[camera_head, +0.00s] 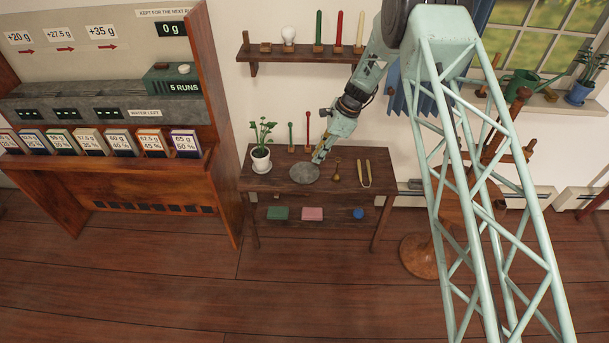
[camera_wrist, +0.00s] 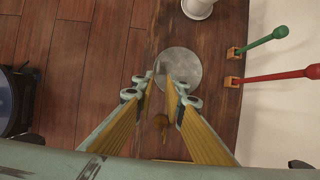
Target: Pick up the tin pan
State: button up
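The tin pan (camera_head: 303,172) is a round, flat grey dish on the small wooden table. In the wrist view, the pan (camera_wrist: 186,62) lies beyond my fingertips, near the table's edge. My gripper (camera_head: 319,158) is at the pan's far right side in the head view. In the wrist view my gripper (camera_wrist: 165,82) is open, with a gap between its two yellow-lined fingers. The fingertips overlap the pan's near rim in that view. I cannot tell whether they touch it. Nothing shows held between the fingers.
A potted plant (camera_head: 261,152) on a white saucer stands left of the pan. A green rod (camera_head: 291,138) and a red rod (camera_head: 308,130) stand behind it. A small brass item (camera_head: 336,173) and brass tongs (camera_head: 364,174) lie to the right. The table's front strip is clear.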

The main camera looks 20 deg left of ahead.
jog(key=shift+a+f, duration=0.1)
jog(key=shift+f, duration=0.1)
dwell(0.3)
jog(key=b, duration=0.2)
send_over(304, 177)
jog(key=w+d, duration=0.1)
jog(key=d, duration=0.1)
jog(key=f, duration=0.6)
jog(key=shift+w+d+f, duration=0.2)
jog(key=shift+f, duration=0.2)
jog(key=shift+a+f, duration=0.25)
jog(key=shift+f, duration=0.2)
jog(key=shift+s+f, duration=0.1)
jog(key=shift+f, duration=0.05)
jog(key=shift+b+x, duration=0.6)
jog(key=shift+x, duration=1.85)
jog(key=shift+s+a, duration=0.1)
jog(key=shift+s, duration=0.05)
grip_shut()
